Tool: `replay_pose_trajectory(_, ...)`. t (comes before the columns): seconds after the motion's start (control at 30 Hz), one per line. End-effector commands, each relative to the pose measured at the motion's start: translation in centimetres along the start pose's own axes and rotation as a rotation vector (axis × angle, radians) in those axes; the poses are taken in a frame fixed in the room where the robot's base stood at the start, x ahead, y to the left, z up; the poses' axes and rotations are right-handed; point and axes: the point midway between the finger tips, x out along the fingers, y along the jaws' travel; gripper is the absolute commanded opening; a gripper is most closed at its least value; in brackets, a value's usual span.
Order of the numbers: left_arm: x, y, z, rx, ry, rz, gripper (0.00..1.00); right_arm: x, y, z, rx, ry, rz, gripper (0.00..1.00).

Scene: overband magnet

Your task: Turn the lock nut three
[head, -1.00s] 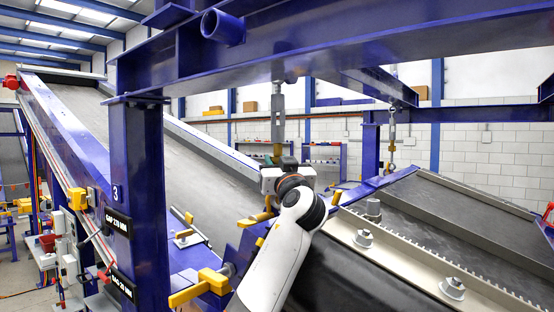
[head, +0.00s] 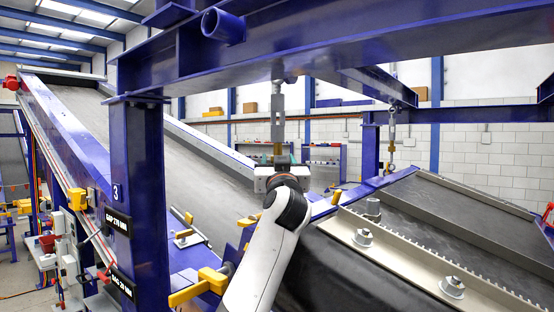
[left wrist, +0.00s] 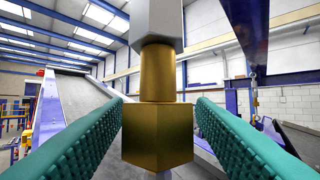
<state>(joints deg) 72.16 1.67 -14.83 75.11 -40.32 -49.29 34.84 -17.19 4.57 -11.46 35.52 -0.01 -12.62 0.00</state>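The lock nut is a brass hexagonal block (left wrist: 157,135) in the left wrist view, under a brass threaded rod (left wrist: 157,75) and a grey turnbuckle body (left wrist: 157,22). My left gripper (left wrist: 158,112) is open, with its teal ribbed fingers on either side of the nut and a very narrow gap at each side. In the head view, the grey turnbuckle body (head: 277,122) hangs from the blue beam, and my left gripper (head: 280,163) is at the brass part below it. The gripper partly hides the nut there. My right gripper is not in view.
A blue beam (head: 380,55) spans overhead. A second hanger (head: 391,130) is at the right. The belt magnet housing (head: 460,205) fills the right. Yellow-handled clamps (head: 213,280) are below.

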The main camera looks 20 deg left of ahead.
Motion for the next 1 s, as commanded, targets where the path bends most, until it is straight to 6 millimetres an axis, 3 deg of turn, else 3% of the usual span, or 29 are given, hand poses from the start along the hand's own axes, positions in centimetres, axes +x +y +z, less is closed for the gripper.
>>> replay_pose_trajectory(0.37,-0.2,0.0,0.0,0.000,0.000,0.003,0.56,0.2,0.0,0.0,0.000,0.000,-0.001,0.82)
replay_pose_trajectory(1.0,-4.5,0.0,1.4,-0.001,0.001,0.003,0.56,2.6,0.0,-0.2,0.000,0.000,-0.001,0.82)
